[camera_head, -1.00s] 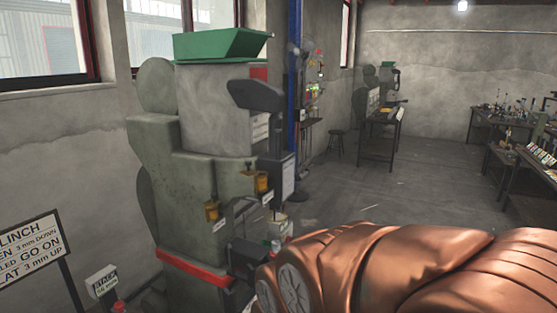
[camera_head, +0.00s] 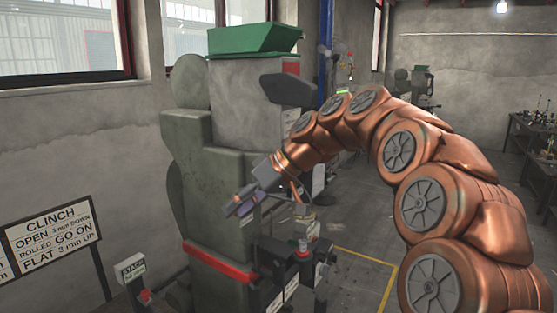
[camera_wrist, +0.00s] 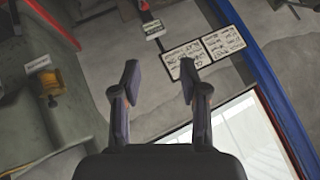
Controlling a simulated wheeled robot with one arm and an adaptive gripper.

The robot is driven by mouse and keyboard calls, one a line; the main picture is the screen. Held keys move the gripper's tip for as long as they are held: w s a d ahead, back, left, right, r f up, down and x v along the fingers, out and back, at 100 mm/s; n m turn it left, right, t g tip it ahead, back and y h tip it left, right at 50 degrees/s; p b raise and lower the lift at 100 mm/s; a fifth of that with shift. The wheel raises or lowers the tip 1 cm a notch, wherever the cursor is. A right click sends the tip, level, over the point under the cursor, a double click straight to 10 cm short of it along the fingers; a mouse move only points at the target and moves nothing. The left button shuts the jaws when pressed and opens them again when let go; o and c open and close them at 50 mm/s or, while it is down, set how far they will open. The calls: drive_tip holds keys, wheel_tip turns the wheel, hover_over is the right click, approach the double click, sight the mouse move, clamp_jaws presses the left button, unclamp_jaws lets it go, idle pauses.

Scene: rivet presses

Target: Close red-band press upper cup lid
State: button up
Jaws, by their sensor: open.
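The red-band press is a tall grey-green machine (camera_head: 200,180) at the left middle of the head view, with a red band (camera_head: 220,263) low on its body. My gripper (camera_head: 236,208) is in front of the press, above the band, and hides part of its front. In the wrist view my gripper (camera_wrist: 160,72) is open and empty between its fingers. One yellow-orange cup (camera_wrist: 52,84) with a white label (camera_wrist: 38,64) shows left of the fingers, apart from them. I cannot tell whether it is the upper cup or whether its lid is open. The red band (camera_wrist: 55,25) shows at upper left.
A green hopper (camera_head: 255,40) tops the press, with a dark head (camera_head: 287,88) jutting out below it. A clinch sign (camera_head: 52,235) stands at left, beside a small stack sign (camera_head: 131,268). Dark fixtures (camera_head: 285,275) stand at lower right of the press. A blue post shows in the wrist view (camera_wrist: 270,75).

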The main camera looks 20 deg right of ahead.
drive_tip(key=w+d+r+n+t+b, duration=0.1)
drive_tip(key=w+d+r+t, duration=0.1)
drive_tip(key=w+d, duration=0.35)
drive_tip(key=w+d+r+n+t, duration=0.1)
drive_tip(key=w+d+r+t, duration=0.15)
drive_tip(key=d, duration=0.55)
drive_tip(key=w+d+r+n+t+b, duration=0.1)
drive_tip(key=w+d+r+t, duration=0.15)
drive_tip(key=d, duration=0.45)
drive_tip(key=shift+g+y, duration=0.4)
drive_tip(key=shift+w+p+x, duration=0.25)
drive_tip(key=shift+p+x, duration=0.85)
drive_tip(key=shift+x, duration=2.8)
drive_tip(key=shift+d+r, duration=0.15)
clamp_jaws()
